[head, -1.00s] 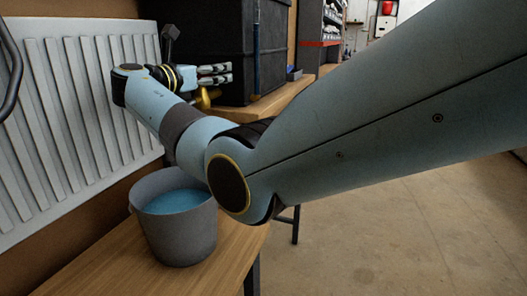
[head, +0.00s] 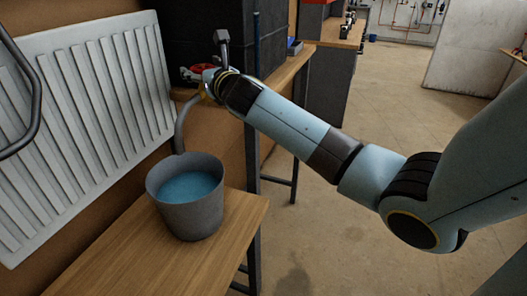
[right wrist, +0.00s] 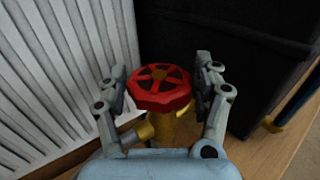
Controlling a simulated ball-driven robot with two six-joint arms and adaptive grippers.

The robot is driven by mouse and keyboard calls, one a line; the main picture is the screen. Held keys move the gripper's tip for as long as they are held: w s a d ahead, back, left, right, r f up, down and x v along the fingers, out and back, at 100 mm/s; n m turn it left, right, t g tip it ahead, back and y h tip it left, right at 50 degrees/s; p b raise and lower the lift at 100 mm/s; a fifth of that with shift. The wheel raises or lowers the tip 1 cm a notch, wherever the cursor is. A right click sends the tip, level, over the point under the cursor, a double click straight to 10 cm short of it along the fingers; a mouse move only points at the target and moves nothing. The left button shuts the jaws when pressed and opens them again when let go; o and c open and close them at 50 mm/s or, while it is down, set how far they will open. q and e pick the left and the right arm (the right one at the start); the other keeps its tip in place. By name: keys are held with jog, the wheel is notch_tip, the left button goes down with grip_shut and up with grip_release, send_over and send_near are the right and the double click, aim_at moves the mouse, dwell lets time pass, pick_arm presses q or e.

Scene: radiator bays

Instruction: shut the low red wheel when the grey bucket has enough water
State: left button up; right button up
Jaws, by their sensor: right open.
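The grey bucket (head: 192,215) stands upright on the wooden bench beside the radiator, with blue water inside well up toward its rim. The red wheel (head: 201,72) sits past the radiator's right end, partly hidden by my gripper. In the right wrist view the red wheel (right wrist: 160,88) tops a yellow brass valve (right wrist: 172,128). My right gripper (right wrist: 160,78) is open, with one finger on each side of the wheel; I cannot tell whether they touch it. In the head view my right gripper (head: 212,80) is at the wheel. My left gripper is not in view.
A white radiator (head: 90,110) stands along the left. A grey pipe (head: 182,125) curves down from the valve behind the bucket. A black box (head: 190,35) stands behind the wheel. The wooden bench (head: 110,265) is clear in front of the bucket.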

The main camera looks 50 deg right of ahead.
jog(key=s+a+f+m+g, duration=0.2)
jog(key=s+f+m+g, duration=0.1)
jog(key=s+f+m, duration=0.2)
jog(key=s+a+f+m+g, duration=0.1)
jog(key=s+f+m+g, duration=0.2)
jog(key=s+m, duration=0.6)
jog(key=s+a+f+m+g+b, duration=0.1)
jog(key=s+a+f+m+g, duration=0.1)
jog(key=s+f+m, duration=0.5)
jog(key=shift+s+a+m+g, duration=0.35)
jog(key=shift+s+m, duration=0.25)
jog(key=shift+s, duration=1.75)
jog(key=shift+d, duration=0.1)
